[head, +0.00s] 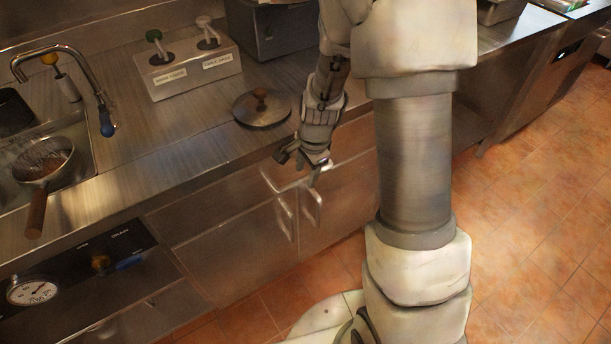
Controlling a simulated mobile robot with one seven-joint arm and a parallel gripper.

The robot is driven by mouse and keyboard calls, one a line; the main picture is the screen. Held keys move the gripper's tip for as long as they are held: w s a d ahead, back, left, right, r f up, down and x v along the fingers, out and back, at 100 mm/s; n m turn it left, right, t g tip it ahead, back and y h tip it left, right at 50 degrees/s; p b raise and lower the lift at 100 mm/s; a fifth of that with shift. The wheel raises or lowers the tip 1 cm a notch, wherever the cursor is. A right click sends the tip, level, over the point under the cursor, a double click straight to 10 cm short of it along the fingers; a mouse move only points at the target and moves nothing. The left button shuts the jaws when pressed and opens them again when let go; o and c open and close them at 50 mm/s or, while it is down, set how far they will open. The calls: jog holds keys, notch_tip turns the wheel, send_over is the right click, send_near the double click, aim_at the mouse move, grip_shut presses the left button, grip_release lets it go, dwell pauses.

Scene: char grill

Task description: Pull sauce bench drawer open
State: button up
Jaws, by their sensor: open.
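The sauce bench (190,145) is a steel counter, with a two-pump sauce dispenser on top. Its drawer front (215,208) is the steel panel just below the counter edge and looks shut. A pale bar handle (268,180) shows on it, partly hidden by my gripper. My gripper (299,170) is open, pointing down just in front of the counter edge, with its fingers close to the drawer handle. I cannot tell whether they touch it. Nothing shows between the fingers.
Two upright door handles (285,218) stick out below the drawer. A round lid (262,107) lies on the counter near the wrist. The sauce dispenser (187,70) stands behind. A sink with a pan (42,165) is at left. Tiled floor (540,215) is clear at right.

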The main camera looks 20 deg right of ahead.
jog(key=shift+w+f, duration=0.1)
jog(key=shift+f, duration=0.5)
grip_shut()
dwell(1.1)
